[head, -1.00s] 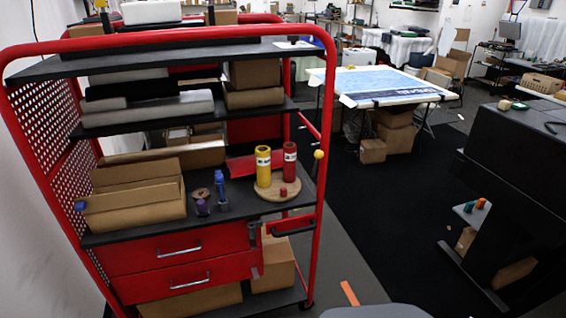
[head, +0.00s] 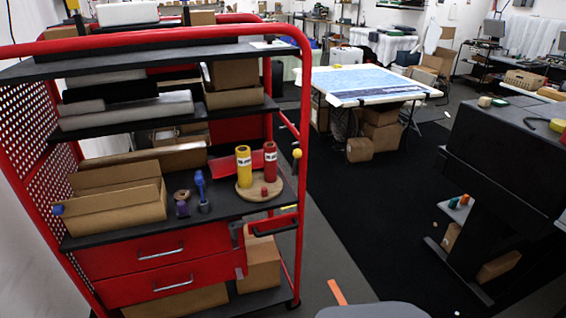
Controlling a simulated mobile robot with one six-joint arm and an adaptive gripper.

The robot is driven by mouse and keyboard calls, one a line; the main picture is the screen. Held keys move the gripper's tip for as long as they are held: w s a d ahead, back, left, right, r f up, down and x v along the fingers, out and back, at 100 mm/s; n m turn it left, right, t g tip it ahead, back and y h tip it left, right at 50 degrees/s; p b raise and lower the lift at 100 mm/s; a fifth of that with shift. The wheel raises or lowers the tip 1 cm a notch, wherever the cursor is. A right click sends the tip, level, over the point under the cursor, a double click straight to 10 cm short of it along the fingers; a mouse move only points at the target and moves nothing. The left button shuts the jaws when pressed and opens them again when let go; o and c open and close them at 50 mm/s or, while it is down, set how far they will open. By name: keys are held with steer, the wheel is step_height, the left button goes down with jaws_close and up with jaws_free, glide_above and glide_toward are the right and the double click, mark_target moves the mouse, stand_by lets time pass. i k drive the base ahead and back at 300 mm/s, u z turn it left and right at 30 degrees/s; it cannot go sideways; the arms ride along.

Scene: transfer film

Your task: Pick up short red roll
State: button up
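A short red roll (head: 265,191) stands on a round wooden board (head: 248,195) on the middle shelf of the red cart. Behind it on the same board stand a tall yellow roll (head: 243,165) and a tall red roll (head: 270,150), each with a white label. The short roll looks small and apart from my body. My gripper is not in view.
The red cart (head: 163,250) has frame posts and a shelf above the board. A cardboard box (head: 118,195) and small blue and purple items (head: 201,185) share the shelf. Dark floor (head: 350,215) is clear right of the cart; a dark machine (head: 505,150) stands farther right.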

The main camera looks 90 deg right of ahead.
mark_target(271, 163)
steer(key=k, duration=2.5)
steer(key=z, duration=1.35)
steer(key=i, duration=0.55)
steer(key=z, duration=0.05)
